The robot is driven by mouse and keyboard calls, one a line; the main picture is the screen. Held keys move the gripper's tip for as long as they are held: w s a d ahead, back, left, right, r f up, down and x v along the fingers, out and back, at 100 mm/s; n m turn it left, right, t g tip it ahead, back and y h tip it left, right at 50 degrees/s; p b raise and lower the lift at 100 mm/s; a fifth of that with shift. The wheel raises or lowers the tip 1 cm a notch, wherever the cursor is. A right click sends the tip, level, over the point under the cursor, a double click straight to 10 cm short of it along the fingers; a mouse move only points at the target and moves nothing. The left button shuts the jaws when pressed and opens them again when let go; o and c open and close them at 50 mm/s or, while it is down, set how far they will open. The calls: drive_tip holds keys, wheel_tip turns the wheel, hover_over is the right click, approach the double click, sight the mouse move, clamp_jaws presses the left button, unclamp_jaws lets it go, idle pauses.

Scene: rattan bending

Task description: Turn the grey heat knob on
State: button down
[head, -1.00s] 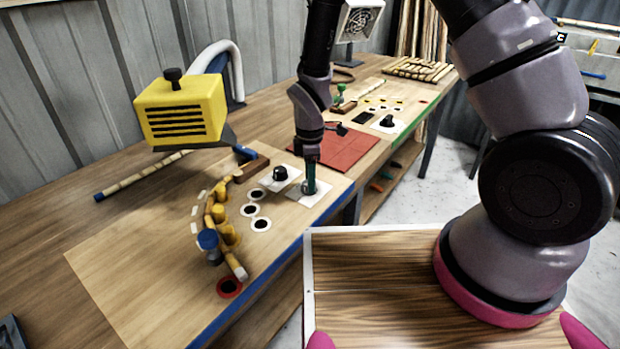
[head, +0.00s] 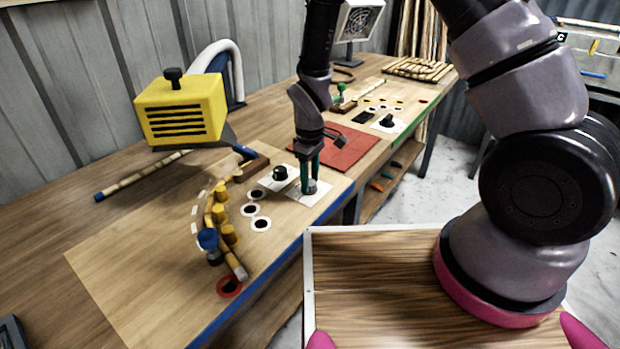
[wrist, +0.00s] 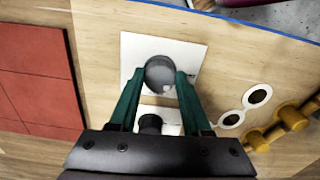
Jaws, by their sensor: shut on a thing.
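The grey heat knob (wrist: 160,70) stands on a white plate (wrist: 194,52) near the bench's blue front edge; a small pale mark shows on the knob's rim, toward my wrist. My gripper (wrist: 158,78) has its two green fingers on opposite sides of the knob and is shut on it. In the head view my gripper (head: 309,188) points straight down at the plate, and its fingers partly cover the grey knob (head: 311,184). A black knob (head: 280,173) on a white plate is just left of it, and it shows between the fingers in the wrist view (wrist: 150,122).
Black holes with white rings (head: 255,210) and a curved row of yellow pegs (head: 221,211) lie left of my gripper. A yellow vented box (head: 181,110) stands over the bench at left. A red mat (head: 348,150) lies behind. Another black knob (head: 389,121) is farther back.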

drive_tip(key=m, duration=0.5)
drive_tip(key=shift+m, duration=0.3)
drive_tip(key=shift+a+m, duration=0.15)
drive_tip(key=shift+m, duration=1.95)
drive_tip(key=shift+c, duration=1.8)
unclamp_jaws()
wheel_tip(320, 180, up, 11)
drive_tip(key=shift+f, duration=0.1)
